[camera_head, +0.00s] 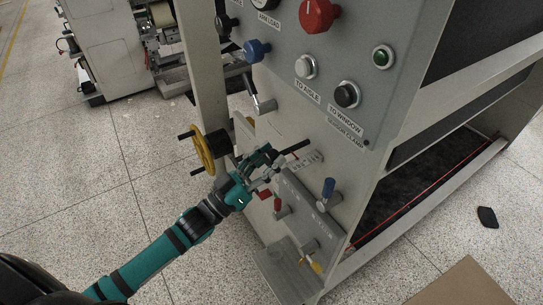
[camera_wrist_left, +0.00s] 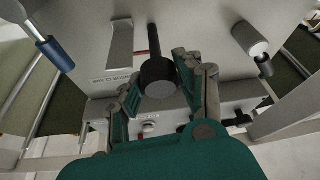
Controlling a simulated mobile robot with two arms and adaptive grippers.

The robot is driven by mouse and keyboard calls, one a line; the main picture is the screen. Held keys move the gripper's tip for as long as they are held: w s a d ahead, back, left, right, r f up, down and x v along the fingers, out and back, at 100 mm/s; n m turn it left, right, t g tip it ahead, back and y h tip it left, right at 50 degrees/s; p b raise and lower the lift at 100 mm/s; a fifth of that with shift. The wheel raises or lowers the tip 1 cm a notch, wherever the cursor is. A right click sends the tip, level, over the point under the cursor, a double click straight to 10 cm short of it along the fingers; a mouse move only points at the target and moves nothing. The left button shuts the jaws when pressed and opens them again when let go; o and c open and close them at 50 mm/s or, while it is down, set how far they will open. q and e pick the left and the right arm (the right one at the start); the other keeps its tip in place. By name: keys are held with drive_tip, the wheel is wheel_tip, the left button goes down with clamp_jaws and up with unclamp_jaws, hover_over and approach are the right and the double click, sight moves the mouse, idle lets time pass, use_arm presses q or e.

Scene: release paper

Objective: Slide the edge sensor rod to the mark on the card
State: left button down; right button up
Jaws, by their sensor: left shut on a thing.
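My left gripper (camera_head: 262,163) is at the lower part of the grey machine panel. It is shut on a black rod (camera_head: 294,147), which looks like the edge sensor rod and sticks out past the fingers to the right. In the left wrist view the rod's round dark end (camera_wrist_left: 158,76) sits between the green fingers of my left gripper (camera_wrist_left: 160,92). A small pale card with markings (camera_head: 308,160) is just below the rod. A short red line (camera_wrist_left: 142,53) shows beside the rod; I cannot tell whether it is the mark. My right gripper is not in view.
The speckled floor at left is clear.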

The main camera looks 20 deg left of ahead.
use_arm(q)
drive_tip(key=c, duration=0.9)
unclamp_jaws()
drive_tip(key=shift+o, duration=0.2)
drive_tip(key=v, duration=1.2)
